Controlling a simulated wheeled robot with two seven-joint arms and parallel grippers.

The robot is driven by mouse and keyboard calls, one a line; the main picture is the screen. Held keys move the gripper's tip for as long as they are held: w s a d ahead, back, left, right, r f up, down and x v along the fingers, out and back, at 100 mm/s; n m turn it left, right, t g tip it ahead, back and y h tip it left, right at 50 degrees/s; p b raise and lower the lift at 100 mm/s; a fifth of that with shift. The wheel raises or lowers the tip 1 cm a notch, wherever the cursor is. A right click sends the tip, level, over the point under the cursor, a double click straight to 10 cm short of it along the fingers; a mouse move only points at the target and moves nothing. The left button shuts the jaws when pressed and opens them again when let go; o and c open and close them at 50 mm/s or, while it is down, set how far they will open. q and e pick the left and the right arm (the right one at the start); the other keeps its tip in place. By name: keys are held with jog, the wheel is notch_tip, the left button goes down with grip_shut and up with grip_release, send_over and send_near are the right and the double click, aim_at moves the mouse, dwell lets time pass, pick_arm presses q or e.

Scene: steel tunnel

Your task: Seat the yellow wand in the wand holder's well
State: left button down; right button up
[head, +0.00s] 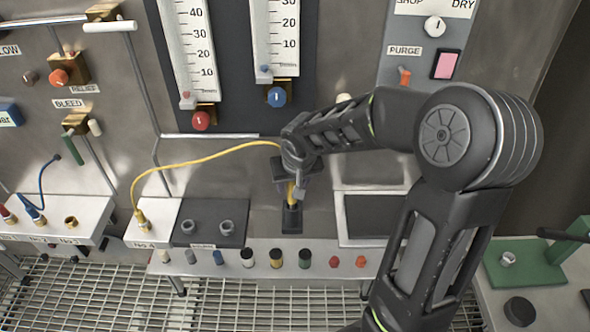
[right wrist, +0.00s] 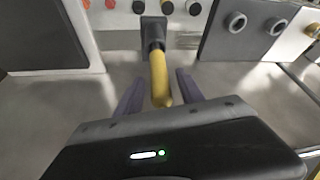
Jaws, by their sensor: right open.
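The yellow wand (head: 291,191) stands roughly upright at the black wand holder (head: 291,219), beneath my right gripper in the head view. In the right wrist view the wand (right wrist: 159,78) runs to the dark holder (right wrist: 153,30), and its dark lower end meets the holder's opening. How deep it sits cannot be told. My right gripper (head: 293,183) is open. In the right wrist view its two fingers (right wrist: 158,90) lie on either side of the wand, with visible gaps. In the head view my right gripper hides the wand's upper part. My left gripper is not in view.
A yellow hose (head: 190,164) runs from a brass fitting (head: 142,219) at the left to behind my right wrist. A shelf (head: 330,262) with several coloured plugs lies in front of the holder. A dark panel with two grey sockets (head: 208,228) is left of it.

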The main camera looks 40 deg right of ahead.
jog(key=v, duration=0.9)
jog(key=shift+r+b, duration=0.25)
jog(key=shift+b, duration=0.15)
jog(key=shift+s, duration=0.1)
